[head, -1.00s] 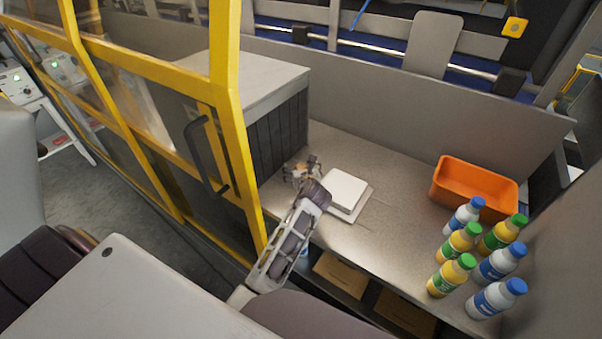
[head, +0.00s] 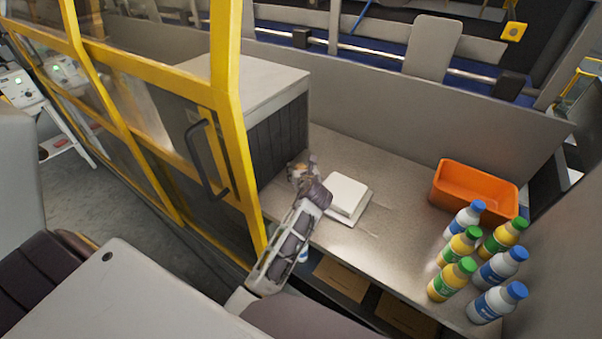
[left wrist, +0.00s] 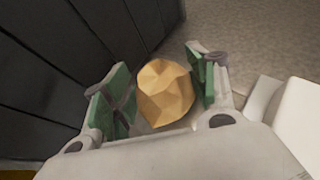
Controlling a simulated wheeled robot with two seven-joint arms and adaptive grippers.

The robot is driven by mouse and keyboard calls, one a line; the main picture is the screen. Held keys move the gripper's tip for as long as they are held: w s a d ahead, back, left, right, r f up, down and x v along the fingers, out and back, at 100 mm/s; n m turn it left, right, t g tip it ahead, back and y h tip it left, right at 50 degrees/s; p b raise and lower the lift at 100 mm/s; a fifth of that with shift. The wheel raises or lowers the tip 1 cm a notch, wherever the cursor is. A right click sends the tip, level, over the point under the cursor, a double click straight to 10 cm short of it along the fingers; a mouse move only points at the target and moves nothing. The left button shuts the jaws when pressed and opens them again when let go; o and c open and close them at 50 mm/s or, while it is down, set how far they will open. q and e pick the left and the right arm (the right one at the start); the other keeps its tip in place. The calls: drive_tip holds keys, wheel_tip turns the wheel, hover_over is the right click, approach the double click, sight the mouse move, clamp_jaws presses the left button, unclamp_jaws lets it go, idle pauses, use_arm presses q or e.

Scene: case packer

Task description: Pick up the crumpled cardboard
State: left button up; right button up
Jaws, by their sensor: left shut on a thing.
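The crumpled cardboard (left wrist: 165,93) is a tan, faceted lump. In the left wrist view it sits between the green-padded fingers of my left gripper (left wrist: 158,92). The gripper is shut on it. In the head view my left gripper (head: 301,170) is over the grey worktop, beside the dark slatted side of the cabinet, and only a little of the cardboard shows there. I cannot tell whether the cardboard still touches the worktop. My right gripper is not in view.
A white square device (head: 347,195) is close to the right of my left gripper. An orange bin (head: 474,188) and several bottles (head: 470,265) stand at the right of the worktop (head: 385,180). The grey cabinet (head: 279,130) and yellow-framed door (head: 232,150) are at the left.

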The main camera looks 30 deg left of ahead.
sight(301, 167)
use_arm(q)
wheel_tip(301, 167, up, 8)
drive_tip(key=shift+r, duration=0.25)
